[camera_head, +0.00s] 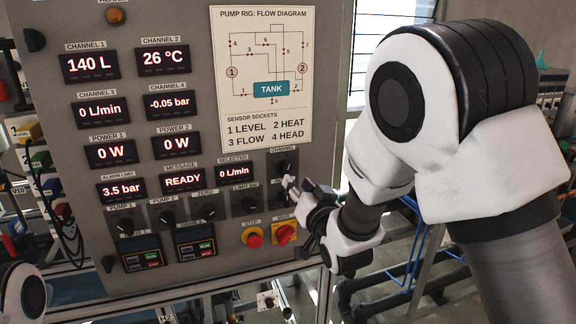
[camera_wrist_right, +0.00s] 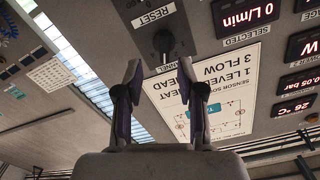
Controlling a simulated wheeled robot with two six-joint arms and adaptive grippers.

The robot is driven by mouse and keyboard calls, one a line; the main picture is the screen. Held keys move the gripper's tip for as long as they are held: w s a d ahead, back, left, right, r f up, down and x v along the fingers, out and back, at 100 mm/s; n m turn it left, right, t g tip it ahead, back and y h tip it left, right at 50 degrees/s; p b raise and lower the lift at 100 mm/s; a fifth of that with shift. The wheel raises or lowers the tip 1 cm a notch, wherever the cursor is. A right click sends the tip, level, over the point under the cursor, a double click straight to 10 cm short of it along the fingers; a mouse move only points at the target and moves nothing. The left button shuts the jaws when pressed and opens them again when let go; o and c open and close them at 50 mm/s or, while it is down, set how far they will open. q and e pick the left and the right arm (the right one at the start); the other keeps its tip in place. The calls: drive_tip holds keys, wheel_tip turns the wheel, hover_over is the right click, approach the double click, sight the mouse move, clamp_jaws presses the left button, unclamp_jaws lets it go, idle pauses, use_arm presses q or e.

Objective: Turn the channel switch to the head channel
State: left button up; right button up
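The channel switch (camera_head: 284,167) is a dark knob under the CHANNEL label on the grey panel (camera_head: 240,20). In the right wrist view the switch (camera_wrist_right: 163,42) shows upside down, between the RESET label and the partly hidden CHANNEL label. The selected display (camera_head: 234,172) reads 0 L/min. The diagram sheet (camera_head: 262,80) lists 1 level, 2 heat, 3 flow, 4 head. My right gripper (camera_head: 291,184) is just below the switch in the head view; the wrist view shows its fingers (camera_wrist_right: 159,66) apart and empty, with the knob beyond the gap. Contact cannot be told. My left gripper is out of view.
The red stop button (camera_head: 254,240) and red main switch (camera_head: 285,235) sit just below the right gripper. More knobs, such as the pump 1 knob (camera_head: 125,224), line the panel's lower part. Blue pipes (camera_head: 410,245) run behind my right arm.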

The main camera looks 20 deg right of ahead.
sight(287, 171)
drive_tip(key=w, duration=0.2)
drive_tip(key=w+p, duration=0.1)
drive_tip(key=w, duration=0.2)
drive_tip(key=shift+w+a+r, duration=0.2)
drive_tip(key=shift+w+a, duration=0.1)
drive_tip(key=shift+a, duration=0.1)
drive_tip(key=shift+w+d+f, duration=0.15)
drive_tip(key=shift+w, duration=0.25)
clamp_jaws()
